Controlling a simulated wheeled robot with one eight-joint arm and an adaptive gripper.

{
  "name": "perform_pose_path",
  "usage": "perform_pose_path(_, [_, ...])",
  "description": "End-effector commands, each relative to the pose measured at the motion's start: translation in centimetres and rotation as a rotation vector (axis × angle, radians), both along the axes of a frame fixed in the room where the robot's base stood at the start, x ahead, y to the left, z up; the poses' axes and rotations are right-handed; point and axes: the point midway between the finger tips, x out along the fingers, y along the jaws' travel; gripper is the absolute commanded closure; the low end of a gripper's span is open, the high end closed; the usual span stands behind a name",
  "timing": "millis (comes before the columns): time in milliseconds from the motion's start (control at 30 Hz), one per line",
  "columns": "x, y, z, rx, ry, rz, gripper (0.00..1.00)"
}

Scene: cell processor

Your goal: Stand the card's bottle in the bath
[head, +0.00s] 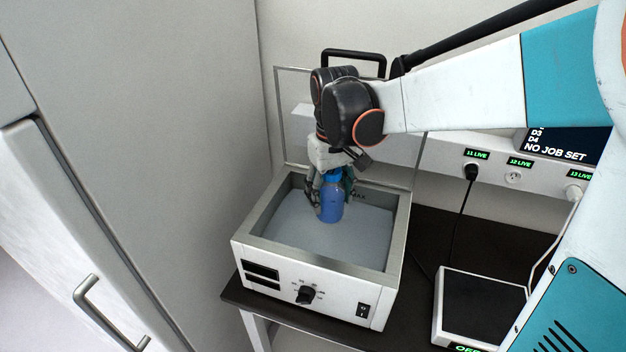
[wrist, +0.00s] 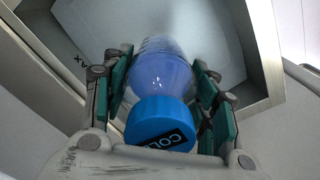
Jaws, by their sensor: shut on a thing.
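A clear bottle with blue contents (head: 330,206) and a blue cap stands upright, as far as I can tell, in the bath (head: 251,218). The bath is a white box with a metal rim and a grey liquid surface inside. In the wrist view, the bottle (wrist: 162,72) shows its blue cap with a dark label reading "COL", the rest cut off. My gripper (head: 333,187) is shut around the bottle's upper part, inside the bath's rim. I cannot tell whether the bottle touches the bath floor. No card is in view.
The bath's clear lid (head: 292,92) stands open behind it. A dial and a switch are on its front. A black-topped white device (head: 483,304) sits to the right, with cables from wall sockets (head: 513,176). A tall cabinet (head: 150,120) is close on the left.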

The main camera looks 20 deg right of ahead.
Motion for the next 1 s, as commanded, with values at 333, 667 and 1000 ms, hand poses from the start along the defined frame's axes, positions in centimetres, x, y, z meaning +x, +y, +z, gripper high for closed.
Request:
perform_pose_path(333, [0.2,0.0,-7.9,0.000,0.000,-0.001,0.89])
perform_pose_path(667, [0.2,-0.1,-10.4,0.000,0.000,-0.001,0.89])
perform_pose_path(1000, [0.2,-0.1,-12.9,0.000,0.000,-0.001,0.89])
